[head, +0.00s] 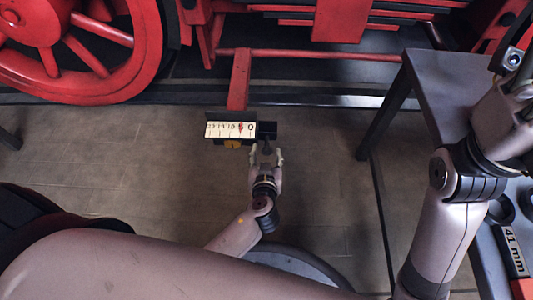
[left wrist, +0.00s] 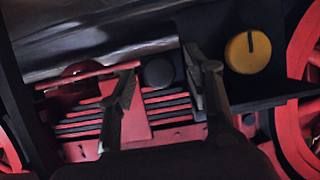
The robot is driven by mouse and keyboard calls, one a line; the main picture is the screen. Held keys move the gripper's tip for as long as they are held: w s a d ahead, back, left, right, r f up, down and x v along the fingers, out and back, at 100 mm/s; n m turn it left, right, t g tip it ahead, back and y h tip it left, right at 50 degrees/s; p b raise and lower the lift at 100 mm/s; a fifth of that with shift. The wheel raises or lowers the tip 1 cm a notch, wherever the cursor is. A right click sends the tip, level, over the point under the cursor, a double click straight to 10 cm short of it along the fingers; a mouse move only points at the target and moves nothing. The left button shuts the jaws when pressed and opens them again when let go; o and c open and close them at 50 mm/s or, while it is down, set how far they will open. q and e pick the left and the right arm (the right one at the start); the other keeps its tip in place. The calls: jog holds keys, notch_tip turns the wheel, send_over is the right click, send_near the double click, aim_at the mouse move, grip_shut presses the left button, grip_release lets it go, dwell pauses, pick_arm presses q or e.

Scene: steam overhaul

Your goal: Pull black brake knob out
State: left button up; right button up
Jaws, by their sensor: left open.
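The black brake knob (left wrist: 159,72) is a dark round disc in the left wrist view, between the two open fingers of my left gripper (left wrist: 158,68). In the head view the knob (head: 267,147) is small and dark, under a black block at the right end of a white scale plate (head: 230,130). My left gripper (head: 266,157) is open just in front of it, fingers on either side. Contact cannot be made out. A yellow knob (left wrist: 248,52) with a dark mark sits to the right in the wrist view. My right gripper is only partly in view at the right edge.
A red locomotive wheel (head: 80,45) and red frame parts stand behind. A red bar (head: 239,80) reaches down to the scale unit. A dark table (head: 455,85) stands at right, with a "41 mm" label (head: 512,250) lower down. The floor (head: 120,165) around the gripper is clear.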

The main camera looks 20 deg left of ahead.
pick_arm(q)
jog(key=v, duration=0.7)
jog(key=shift+s, duration=0.25)
jog(key=shift+s+d, duration=0.1)
jog(key=shift+d, duration=0.05)
dwell(0.4)
